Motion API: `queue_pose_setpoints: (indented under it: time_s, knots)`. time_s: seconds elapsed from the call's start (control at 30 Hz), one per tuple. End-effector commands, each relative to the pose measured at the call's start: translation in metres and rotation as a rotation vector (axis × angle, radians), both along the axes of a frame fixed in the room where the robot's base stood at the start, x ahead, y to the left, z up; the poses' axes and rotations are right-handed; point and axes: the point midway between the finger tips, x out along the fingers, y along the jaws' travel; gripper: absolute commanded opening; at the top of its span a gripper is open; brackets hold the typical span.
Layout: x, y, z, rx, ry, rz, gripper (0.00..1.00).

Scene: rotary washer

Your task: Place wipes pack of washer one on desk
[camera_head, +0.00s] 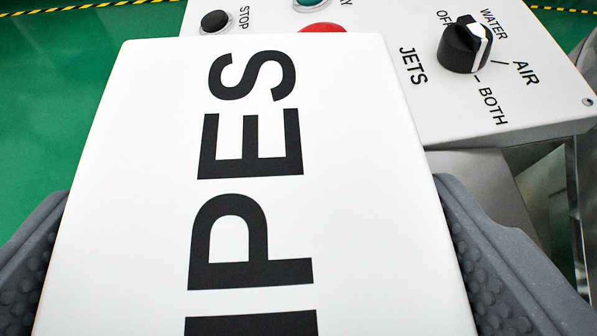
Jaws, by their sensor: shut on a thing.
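The wipes pack (350,130) is a large white block with black letters reading "IPES" up its face. It fills the middle of the view from the bottom edge to near the top. My gripper (255,250) is shut on the pack, with one dark grey textured finger at its left side and one at its right side. The lower end of the pack is cut off by the picture edge. No desk can be made out in this view.
A white control panel (535,95) stands behind the pack at upper right, with a black JETS knob (464,46), a black STOP button (214,21) and a partly hidden red button (323,27). Green floor (60,100) with yellow-black tape lies at left.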

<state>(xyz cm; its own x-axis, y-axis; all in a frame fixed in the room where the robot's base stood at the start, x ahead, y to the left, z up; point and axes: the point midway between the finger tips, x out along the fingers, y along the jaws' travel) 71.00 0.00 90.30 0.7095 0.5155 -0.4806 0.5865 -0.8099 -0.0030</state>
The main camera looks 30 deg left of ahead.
Motion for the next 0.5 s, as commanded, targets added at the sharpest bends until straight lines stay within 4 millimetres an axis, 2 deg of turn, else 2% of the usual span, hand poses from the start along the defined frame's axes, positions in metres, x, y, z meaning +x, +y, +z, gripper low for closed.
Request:
queue_pose_setpoints:
  time_s: [0.17, 0.37, 0.5]
  knots:
    - [0.010, 0.003, 0.000, -0.002, -0.002, 0.001, 0.59]
    - [0.008, 0.003, -0.033, 0.002, 0.001, 0.000, 0.59]
    - [0.008, 0.003, -0.036, 0.000, 0.000, 0.001, 0.59]
